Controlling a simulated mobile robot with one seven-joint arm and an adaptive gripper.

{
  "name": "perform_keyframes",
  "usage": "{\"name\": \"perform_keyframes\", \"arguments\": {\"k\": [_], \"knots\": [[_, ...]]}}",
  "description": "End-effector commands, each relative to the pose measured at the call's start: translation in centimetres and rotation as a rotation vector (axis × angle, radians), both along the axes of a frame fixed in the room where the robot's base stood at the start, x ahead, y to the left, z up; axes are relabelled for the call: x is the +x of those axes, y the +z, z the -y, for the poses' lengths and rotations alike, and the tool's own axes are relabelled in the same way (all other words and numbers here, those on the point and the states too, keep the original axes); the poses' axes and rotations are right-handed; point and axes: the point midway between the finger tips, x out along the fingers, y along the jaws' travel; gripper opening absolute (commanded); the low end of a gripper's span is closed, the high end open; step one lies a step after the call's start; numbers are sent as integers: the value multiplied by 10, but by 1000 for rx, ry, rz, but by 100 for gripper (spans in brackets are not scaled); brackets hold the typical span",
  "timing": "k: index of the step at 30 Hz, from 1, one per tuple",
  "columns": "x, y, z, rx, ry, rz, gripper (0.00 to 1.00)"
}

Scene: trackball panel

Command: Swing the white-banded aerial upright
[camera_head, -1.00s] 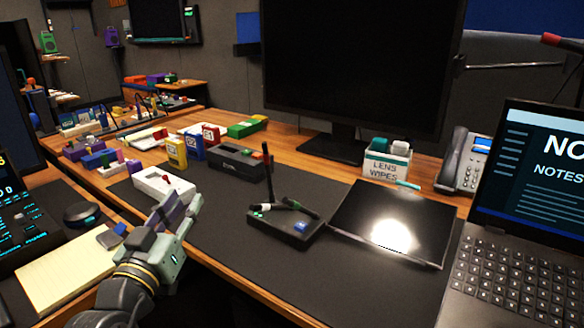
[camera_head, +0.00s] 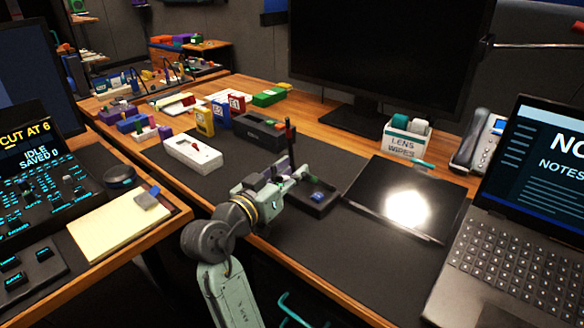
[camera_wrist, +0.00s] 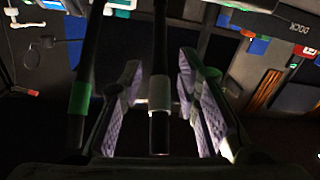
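A small black box (camera_head: 322,204) with a blue button sits on the dark desk mat. The white-banded aerial (camera_wrist: 159,92) is a black rod with a white band near its end, and it shows in the wrist view between my purple-padded fingers. My gripper (camera_wrist: 160,72) is open around it, with a gap on each side. The green-banded aerial (camera_wrist: 80,98) is just left of the fingers there. Another aerial (camera_head: 290,138) stands upright at the box's back left. In the head view my gripper (camera_head: 285,173) hides the box's left part and the low aerials.
A black tablet (camera_head: 375,185) lies right of the box, with a laptop (camera_head: 530,215) beyond. A white box (camera_head: 193,152) and a dark grey unit (camera_head: 260,131) stand to the left and behind. A monitor (camera_head: 390,50) rises at the back.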

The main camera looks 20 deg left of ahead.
Motion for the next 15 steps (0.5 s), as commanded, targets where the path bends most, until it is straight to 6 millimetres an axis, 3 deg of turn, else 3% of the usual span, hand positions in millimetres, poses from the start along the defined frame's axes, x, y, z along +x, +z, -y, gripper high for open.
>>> {"name": "perform_keyframes", "arguments": {"k": [11, 15], "knots": [[6, 0, 2, 1, 0, 1, 30], [6, 0, 2, 1, 1, 1, 20]]}}
